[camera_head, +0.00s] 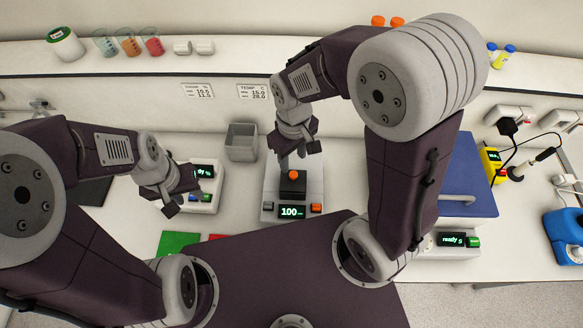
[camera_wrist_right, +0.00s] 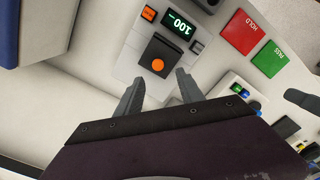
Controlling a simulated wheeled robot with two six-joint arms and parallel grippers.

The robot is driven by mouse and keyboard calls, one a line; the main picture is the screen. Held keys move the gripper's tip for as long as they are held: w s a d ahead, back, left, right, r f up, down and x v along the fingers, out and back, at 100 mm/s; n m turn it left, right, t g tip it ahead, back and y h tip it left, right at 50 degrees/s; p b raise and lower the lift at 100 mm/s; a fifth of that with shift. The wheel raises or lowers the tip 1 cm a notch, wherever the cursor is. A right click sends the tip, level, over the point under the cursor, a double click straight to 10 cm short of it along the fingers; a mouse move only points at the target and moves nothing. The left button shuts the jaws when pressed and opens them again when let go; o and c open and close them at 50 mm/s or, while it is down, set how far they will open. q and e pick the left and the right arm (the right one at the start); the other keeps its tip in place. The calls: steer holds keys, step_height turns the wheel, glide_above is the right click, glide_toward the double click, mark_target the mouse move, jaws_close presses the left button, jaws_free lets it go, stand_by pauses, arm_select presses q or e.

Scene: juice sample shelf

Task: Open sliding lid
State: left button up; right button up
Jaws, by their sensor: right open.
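A blue lid (camera_head: 468,175) with a pale bar handle (camera_head: 457,199) covers a white device at the right in the head view. Part of it is hidden behind my right arm. A blue panel, apparently the same lid, shows in the wrist view (camera_wrist_right: 45,25). My right gripper (camera_head: 299,158) is open and empty, well left of the lid, above the central white device. In the wrist view its fingers (camera_wrist_right: 158,90) are apart, with nothing between them. My left gripper (camera_head: 184,200) looks open and empty by the left white device.
The central device (camera_head: 270,208) reads 100 and carries a black block (camera_head: 293,185) with an orange knob (camera_head: 293,174). Green (camera_head: 178,243) and red pads lie in front. A yellow meter (camera_head: 491,165) and cables are beyond the lid.

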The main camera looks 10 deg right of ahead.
mark_target(293, 173)
steer(key=f, duration=0.8)
steer(key=shift+w+d+p, duration=0.25)
steer(key=shift+w+p, duration=0.1)
steer(key=shift+p, duration=0.05)
steer(key=shift+s+a+f, duration=0.1)
steer(key=shift+s+f, duration=0.05)
steer(key=shift+f, duration=0.25)
jaws_close()
stand_by(0.4)
